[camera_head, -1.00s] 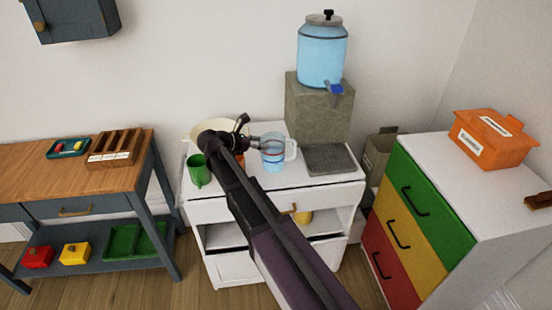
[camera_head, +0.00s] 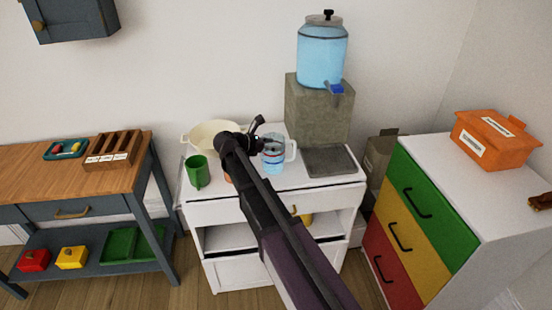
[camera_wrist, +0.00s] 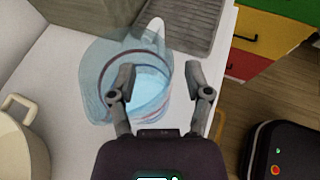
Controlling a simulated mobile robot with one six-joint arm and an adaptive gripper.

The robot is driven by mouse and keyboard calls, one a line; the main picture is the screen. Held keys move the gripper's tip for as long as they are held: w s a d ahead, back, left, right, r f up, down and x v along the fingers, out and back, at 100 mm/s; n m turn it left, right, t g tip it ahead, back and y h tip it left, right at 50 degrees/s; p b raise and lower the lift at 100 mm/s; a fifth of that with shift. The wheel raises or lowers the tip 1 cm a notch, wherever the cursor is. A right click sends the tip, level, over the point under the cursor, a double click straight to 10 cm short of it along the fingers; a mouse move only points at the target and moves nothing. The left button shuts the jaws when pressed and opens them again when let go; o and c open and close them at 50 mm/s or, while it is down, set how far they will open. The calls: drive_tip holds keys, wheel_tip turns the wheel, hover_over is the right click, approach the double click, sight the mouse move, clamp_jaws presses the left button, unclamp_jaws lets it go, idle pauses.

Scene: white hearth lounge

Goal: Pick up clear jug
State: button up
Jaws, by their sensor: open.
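The clear jug (camera_head: 273,162), bluish and see-through with a dark band near its rim, stands on the white cabinet top. Its handle is on the right in the head view. In the wrist view the jug (camera_wrist: 98,78) is seen from above, with its handle at the top. My gripper (camera_wrist: 160,80) is open over the jug's near right part. One finger overlaps the jug and the other is just right of it. Whether they touch it cannot be told. In the head view my gripper (camera_head: 261,134) is at the jug's upper left, and my arm hides part of the cabinet.
A green mug (camera_head: 197,172) and a cream pot (camera_head: 203,137) stand left of the jug. A grey drip tray (camera_head: 328,160) lies to its right. A blue water dispenser (camera_head: 322,58) stands on a stone block (camera_head: 318,112) behind. An orange-brown item is partly hidden by my arm.

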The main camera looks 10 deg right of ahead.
sight(283, 145)
drive_tip(key=shift+b+x, duration=0.45)
drive_tip(key=shift+x, duration=1.3)
drive_tip(key=shift+s, duration=0.1)
drive_tip(key=shift+c, duration=0.2)
